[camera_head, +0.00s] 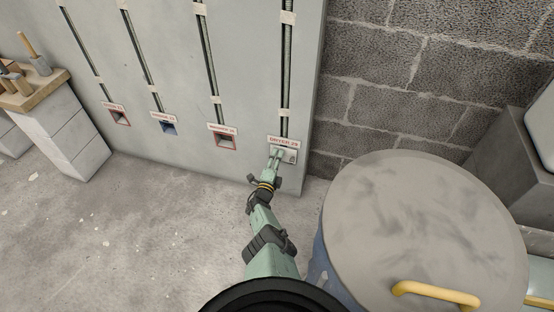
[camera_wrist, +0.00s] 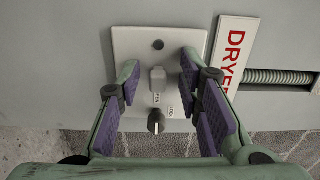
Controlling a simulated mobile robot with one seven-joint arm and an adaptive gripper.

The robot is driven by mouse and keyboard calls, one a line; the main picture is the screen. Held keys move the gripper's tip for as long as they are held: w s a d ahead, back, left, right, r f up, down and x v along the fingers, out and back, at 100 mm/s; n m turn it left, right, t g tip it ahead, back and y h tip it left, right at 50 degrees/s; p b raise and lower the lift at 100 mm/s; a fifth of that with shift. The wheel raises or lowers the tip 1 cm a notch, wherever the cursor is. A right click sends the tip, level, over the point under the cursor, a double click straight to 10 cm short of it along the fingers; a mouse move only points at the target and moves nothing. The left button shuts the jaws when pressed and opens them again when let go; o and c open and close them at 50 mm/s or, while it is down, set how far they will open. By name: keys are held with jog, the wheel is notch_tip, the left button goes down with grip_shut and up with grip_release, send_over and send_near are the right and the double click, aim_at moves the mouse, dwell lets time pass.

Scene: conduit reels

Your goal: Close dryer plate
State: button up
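The dryer plate (camera_head: 291,157) is a pale plate low on the grey wall panel, under a red-lettered label (camera_head: 284,141) that reads DRYER. In the wrist view the plate (camera_wrist: 190,40) has a round dark hole, a small raised pale tab (camera_wrist: 158,78) and a dark round knob (camera_wrist: 156,122) with small lettering beside it. My gripper (camera_head: 276,154) reaches the plate in the head view. In the wrist view my gripper (camera_wrist: 160,72) is open, its purple-padded fingers on either side of the tab. I see gaps to the tab; contact is not visible.
A large drum (camera_head: 420,225) with a yellow handle stands close right of my arm. A bench (camera_head: 40,95) with tools is far left. The floor (camera_head: 150,230) left of my arm is clear.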

jog(key=shift+s, duration=0.1)
jog(key=v, duration=0.7)
jog(key=shift+s, duration=0.15)
jog(key=shift+a+r, duration=0.1)
dwell(0.6)
